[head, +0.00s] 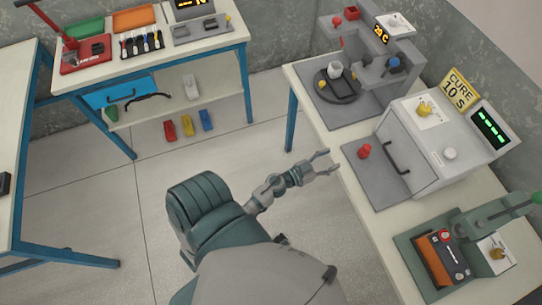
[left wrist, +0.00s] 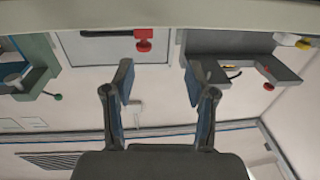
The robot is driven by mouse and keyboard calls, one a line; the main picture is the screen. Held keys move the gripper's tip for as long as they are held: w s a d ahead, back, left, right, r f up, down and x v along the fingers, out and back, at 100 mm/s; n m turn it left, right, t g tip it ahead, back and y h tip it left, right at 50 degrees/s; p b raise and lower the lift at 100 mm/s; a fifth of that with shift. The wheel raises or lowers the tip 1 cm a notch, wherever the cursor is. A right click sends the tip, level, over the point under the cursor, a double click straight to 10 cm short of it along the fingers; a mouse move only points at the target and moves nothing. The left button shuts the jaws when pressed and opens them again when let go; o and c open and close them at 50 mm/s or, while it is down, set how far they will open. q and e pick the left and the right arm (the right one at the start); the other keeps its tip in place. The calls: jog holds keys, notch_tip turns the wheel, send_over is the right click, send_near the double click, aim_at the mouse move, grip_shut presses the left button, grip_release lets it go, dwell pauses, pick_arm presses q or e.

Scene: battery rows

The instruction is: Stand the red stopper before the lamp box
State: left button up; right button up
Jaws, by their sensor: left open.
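The red stopper (head: 364,151) stands on the grey slab in front of the white lamp box (head: 410,150). It looks upright. It also shows in the left wrist view as a red knobbed shape (left wrist: 144,45), in a picture that looks upside down, with the box's pale door (left wrist: 95,52) beside it. My left gripper (head: 330,163) is open and empty at the near table edge, left of the stopper and apart from it. Its two fingers (left wrist: 158,78) frame open space in the left wrist view. My right gripper is not in view.
A grey dispenser with a round dish (head: 322,98) stands behind the slab (head: 378,183). A green press (head: 415,257) stands at the front right. The "CURE 10 S" sign (head: 459,89) is on the box. Another bench (head: 150,70) is at the back left.

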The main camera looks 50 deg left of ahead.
pick_arm(q)
jog(key=s+a+f+n+g+y, duration=0.2)
jog(key=s+f+g+y, duration=0.15)
jog(key=f, duration=0.75)
jog(key=s+a+f+n+g+y, duration=0.1)
jog(key=s+f+g+y, duration=0.2)
jog(key=f, duration=0.7)
jog(key=s+d+f+m+g+h, duration=0.2)
jog(key=s+f+g, duration=0.7)
jog(key=s+f, duration=1)
jog(key=s, duration=0.4)
jog(key=shift+d+g, duration=0.35)
jog(key=shift+d, duration=0.05)
